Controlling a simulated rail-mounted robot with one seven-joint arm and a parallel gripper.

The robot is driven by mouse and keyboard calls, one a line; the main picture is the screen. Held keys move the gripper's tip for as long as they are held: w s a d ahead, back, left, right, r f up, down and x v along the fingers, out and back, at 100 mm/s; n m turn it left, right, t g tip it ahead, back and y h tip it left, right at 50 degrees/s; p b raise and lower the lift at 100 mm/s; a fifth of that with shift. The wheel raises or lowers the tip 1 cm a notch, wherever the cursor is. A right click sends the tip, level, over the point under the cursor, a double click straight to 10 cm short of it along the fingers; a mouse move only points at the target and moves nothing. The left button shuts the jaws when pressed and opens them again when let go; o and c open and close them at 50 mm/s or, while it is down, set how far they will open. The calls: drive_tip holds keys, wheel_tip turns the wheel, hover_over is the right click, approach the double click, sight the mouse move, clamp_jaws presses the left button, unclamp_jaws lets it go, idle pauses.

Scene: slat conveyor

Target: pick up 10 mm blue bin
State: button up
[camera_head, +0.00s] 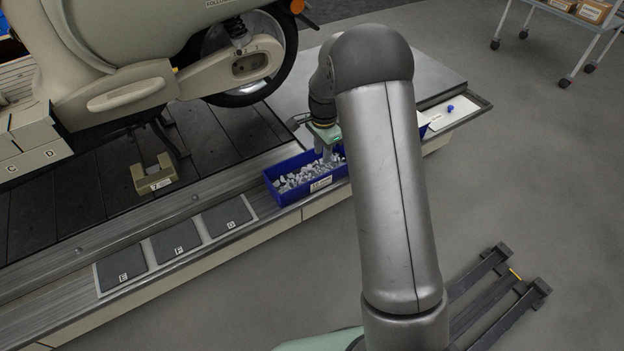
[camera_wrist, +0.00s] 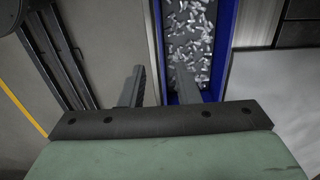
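A blue bin (camera_head: 277,196) full of small grey metal parts stands on the ledge beside the conveyor. It has a white label on its front whose text is too small to read. My gripper (camera_head: 325,154) is over the bin's right part, pointing down. In the wrist view, the blue bin (camera_wrist: 226,40) shows beyond the fingers. My gripper (camera_wrist: 160,70) is open, with one finger over the bin's inside and the other outside its near wall. The wall lies between the fingers, with gaps visible. My arm hides part of the bin's surroundings.
Three dark lettered pads (camera_head: 174,241) lie left of the bin on the ledge. Another blue piece (camera_head: 422,130) shows partly behind my arm. A white tray (camera_head: 445,114) holds a small blue object (camera_head: 450,108). A cream scooter (camera_head: 130,85) stands behind on the slats (camera_head: 60,205).

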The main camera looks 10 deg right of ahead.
sight(321, 177)
wheel_tip(321, 177, down, 12)
drive_tip(key=b, duration=0.4)
drive_tip(key=shift+w+a+r, duration=0.1)
drive_tip(key=shift+r, duration=0.05)
clamp_jaws()
idle(1.2)
